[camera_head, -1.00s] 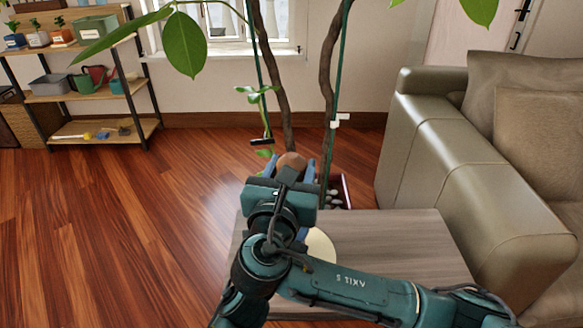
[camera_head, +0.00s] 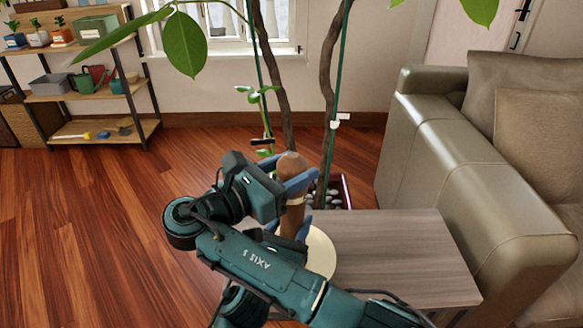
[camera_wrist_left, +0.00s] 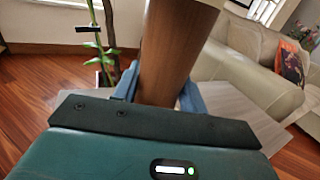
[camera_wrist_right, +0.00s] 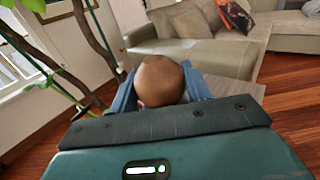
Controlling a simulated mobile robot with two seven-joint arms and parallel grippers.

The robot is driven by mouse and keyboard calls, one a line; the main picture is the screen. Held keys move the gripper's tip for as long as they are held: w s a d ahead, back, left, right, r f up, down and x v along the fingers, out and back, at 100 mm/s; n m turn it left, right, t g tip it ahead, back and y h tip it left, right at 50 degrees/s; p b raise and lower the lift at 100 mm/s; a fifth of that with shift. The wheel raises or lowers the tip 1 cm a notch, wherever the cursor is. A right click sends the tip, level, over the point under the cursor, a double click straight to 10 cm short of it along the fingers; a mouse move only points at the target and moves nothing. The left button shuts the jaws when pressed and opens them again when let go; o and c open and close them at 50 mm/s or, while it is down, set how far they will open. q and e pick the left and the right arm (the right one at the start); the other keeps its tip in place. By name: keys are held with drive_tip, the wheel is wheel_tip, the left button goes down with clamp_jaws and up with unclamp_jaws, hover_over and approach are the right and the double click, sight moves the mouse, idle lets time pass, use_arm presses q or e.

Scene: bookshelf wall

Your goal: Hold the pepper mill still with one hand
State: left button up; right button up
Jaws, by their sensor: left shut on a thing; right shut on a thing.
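The brown wooden pepper mill (camera_head: 293,212) stands upright on a round cream board (camera_head: 322,256) on the small table. My right gripper (camera_head: 299,182) is the upper one and is shut on the mill's top. In the right wrist view, the rounded knob of the mill (camera_wrist_right: 160,82) sits between its blue fingers. My left gripper (camera_head: 293,240) is lower and shut on the mill's body, partly hidden by my right arm. In the left wrist view, the mill's body (camera_wrist_left: 172,55) rises between the blue fingers.
The grey wooden table (camera_head: 400,250) is bare to the right of the board. A leather sofa (camera_head: 450,160) stands at the right. A plant with tall stems (camera_head: 329,90) rises from a pot (camera_head: 342,190) behind the table. A shelf (camera_head: 90,95) stands at the far left.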

sight(292, 156)
idle(0.4)
drive_tip(key=o, duration=1)
drive_tip(key=shift+c, duration=0.2)
wheel_tip(292, 156, up, 10)
drive_tip(key=shift+r, duration=0.1)
